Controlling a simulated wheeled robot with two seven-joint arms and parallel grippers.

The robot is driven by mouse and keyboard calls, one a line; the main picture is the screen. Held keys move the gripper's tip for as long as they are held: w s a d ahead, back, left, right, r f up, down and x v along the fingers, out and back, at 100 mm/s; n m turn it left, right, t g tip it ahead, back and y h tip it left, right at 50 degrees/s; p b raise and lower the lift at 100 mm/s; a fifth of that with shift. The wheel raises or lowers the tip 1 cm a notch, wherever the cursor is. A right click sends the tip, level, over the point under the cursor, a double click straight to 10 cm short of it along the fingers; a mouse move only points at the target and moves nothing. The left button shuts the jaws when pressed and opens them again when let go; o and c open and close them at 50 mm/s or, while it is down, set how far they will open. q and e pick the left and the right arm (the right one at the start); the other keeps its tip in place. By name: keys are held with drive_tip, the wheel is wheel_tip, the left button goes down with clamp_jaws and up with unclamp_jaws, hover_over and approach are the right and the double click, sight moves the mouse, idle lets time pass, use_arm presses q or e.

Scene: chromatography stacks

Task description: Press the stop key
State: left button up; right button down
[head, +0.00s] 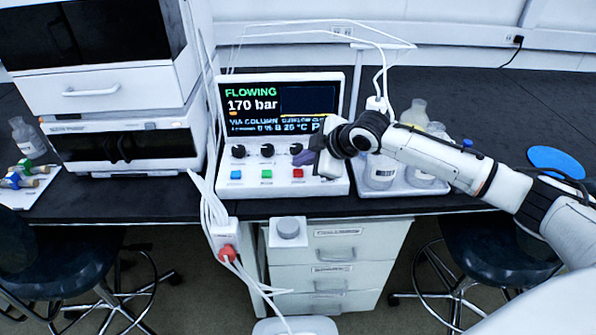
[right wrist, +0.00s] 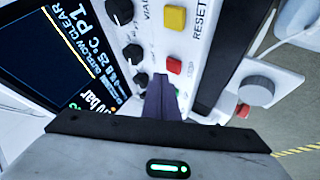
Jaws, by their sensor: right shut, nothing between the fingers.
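A white control panel (head: 228,189) stands on the dark bench, its screen reading FLOWING and 170 bar. Its front has a blue key (head: 236,174), a green key (head: 267,174) and a red key (head: 298,174). In the right wrist view the red key (right wrist: 174,63) lies between a yellow key (right wrist: 175,18) and the partly hidden green key (right wrist: 176,94). My right gripper (head: 302,158) is shut and empty, its purple fingertips (right wrist: 161,80) just beside the red key. I cannot tell any contact. Key labels are mostly hidden or unreadable. My left gripper is out of view.
Black knobs (head: 267,150) sit above the keys, close to the fingertips. A tray of bottles (head: 379,172) stands right of the panel, under my right arm. White instruments (head: 125,145) stand at the left. A grey round knob on a white box (head: 288,228) is below the bench edge.

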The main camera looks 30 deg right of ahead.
sight(302, 174)
drive_tip(key=shift+f, duration=0.15)
drive_tip(key=shift+f, duration=0.25)
drive_tip(key=shift+f, duration=0.6)
idle(0.6)
idle(0.3)
drive_tip(key=shift+r+p, duration=0.95)
drive_tip(key=shift+p, duration=0.35)
wheel_tip(302, 174, up, 3)
drive_tip(key=p, duration=0.3)
drive_tip(key=shift+r, duration=0.15)
drive_tip(key=shift+r+p, duration=0.55)
drive_tip(key=shift+r, duration=0.35)
